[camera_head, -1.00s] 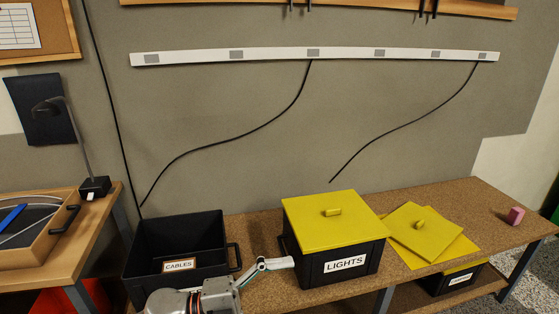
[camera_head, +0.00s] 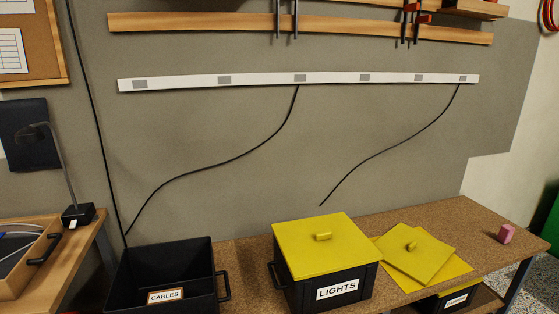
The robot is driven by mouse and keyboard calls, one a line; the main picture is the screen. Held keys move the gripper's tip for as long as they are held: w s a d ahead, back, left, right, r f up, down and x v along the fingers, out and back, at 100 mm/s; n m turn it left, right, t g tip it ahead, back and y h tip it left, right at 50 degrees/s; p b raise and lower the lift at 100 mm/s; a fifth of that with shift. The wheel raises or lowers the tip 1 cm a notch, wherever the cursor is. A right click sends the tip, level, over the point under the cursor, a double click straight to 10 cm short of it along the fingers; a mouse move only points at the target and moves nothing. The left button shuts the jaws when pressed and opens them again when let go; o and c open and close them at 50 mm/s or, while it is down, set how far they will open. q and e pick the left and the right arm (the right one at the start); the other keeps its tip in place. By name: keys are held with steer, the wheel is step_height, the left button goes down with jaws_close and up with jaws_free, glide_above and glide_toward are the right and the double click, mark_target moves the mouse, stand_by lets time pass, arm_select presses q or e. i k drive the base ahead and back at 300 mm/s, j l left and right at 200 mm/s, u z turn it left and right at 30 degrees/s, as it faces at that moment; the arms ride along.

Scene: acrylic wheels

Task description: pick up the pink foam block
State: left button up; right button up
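The pink foam block (camera_head: 506,234) stands near the right end of the cork-topped bench (camera_head: 472,218), with bare bench around it. It is small and blocky. Neither of my grippers shows in the head view now, so I cannot see whether they are open or shut.
A black bin with a yellow lid, labelled LIGHTS (camera_head: 338,289), stands mid-bench. Yellow lids (camera_head: 420,255) lie between it and the block. An open black bin labelled CABLES (camera_head: 165,297) is at left. A desk lamp (camera_head: 77,214) stands at far left.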

mark_target(505, 232)
steer(key=z, duration=1.55)
steer(key=i+u, duration=0.1)
steer(key=u, duration=0.8)
steer(key=i+l+u, duration=0.1)
steer(key=u, duration=0.35)
steer(key=i+u, duration=0.1)
steer(key=u, duration=0.35)
steer(key=l+u, duration=0.15)
steer(key=u, duration=0.3)
steer(key=l, duration=0.95)
steer(key=l+z, duration=0.25)
steer(key=l, duration=1.65)
